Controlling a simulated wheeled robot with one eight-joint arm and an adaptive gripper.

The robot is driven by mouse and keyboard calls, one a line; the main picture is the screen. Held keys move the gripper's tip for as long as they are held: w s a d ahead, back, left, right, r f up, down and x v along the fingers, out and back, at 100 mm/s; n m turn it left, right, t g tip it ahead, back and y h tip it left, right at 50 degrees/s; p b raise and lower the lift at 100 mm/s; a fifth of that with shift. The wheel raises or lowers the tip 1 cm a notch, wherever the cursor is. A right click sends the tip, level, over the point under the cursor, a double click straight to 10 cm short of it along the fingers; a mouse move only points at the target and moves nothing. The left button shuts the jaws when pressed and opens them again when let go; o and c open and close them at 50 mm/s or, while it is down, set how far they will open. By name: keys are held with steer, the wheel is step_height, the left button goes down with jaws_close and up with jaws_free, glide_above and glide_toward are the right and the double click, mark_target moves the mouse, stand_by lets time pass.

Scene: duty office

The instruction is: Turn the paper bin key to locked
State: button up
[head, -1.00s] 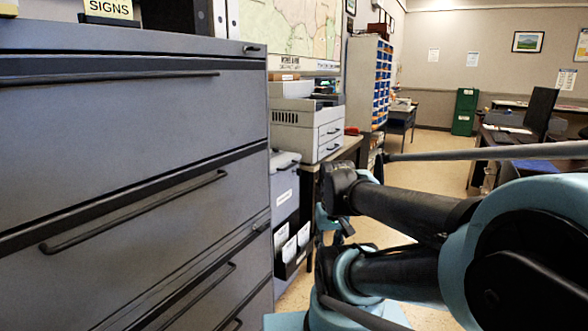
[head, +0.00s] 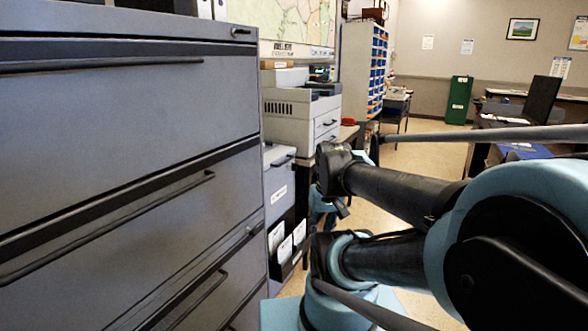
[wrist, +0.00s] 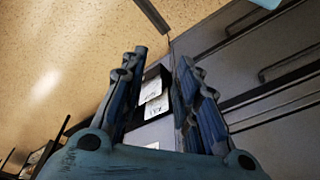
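A grey bin with a white label (head: 280,205) stands just past the large filing cabinet in the head view. It looks like the paper bin. A black holder with white papers (head: 286,248) is on its front. The wrist view shows what looks like the same grey front (wrist: 152,132) and white papers between my fingers, at some distance. My gripper (wrist: 168,62) is open and empty, its two fingers spread apart. In the head view my own arm hides most of the gripper. I cannot make out the key or its lock in either view.
The large grey filing cabinet (head: 130,110) with protruding bar handles fills the left, close to my arm. A printer (head: 290,115) sits on a table behind the bin. A pigeonhole shelf (head: 362,70) and a green cabinet (head: 459,100) stand farther back. Open floor (head: 415,160) lies beyond my arm.

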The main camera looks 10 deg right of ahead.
mark_target(294, 165)
steer(key=w+a+r+n+t+y, duration=0.1)
steer(key=w+r+n+y, duration=0.2)
steer(key=w, duration=1.1)
steer(key=w+a+r+n+t+y, duration=0.15)
steer(key=w+r+y, duration=0.3)
steer(key=w, duration=0.95)
steer(key=w+d+f+n+t+y, duration=0.3)
steer(key=w+d+f, duration=0.2)
steer(key=w+d, duration=0.35)
steer(key=w+d+f+n+t+y, duration=0.3)
steer(key=w+d+f+y, duration=0.1)
steer(key=w+d, duration=0.5)
steer(key=shift+h, duration=0.25)
steer(key=x, duration=1.8)
steer(key=shift+a+f, duration=0.2)
steer(key=shift+f, duration=0.05)
steer(key=shift+c, duration=0.3)
jaws_close()
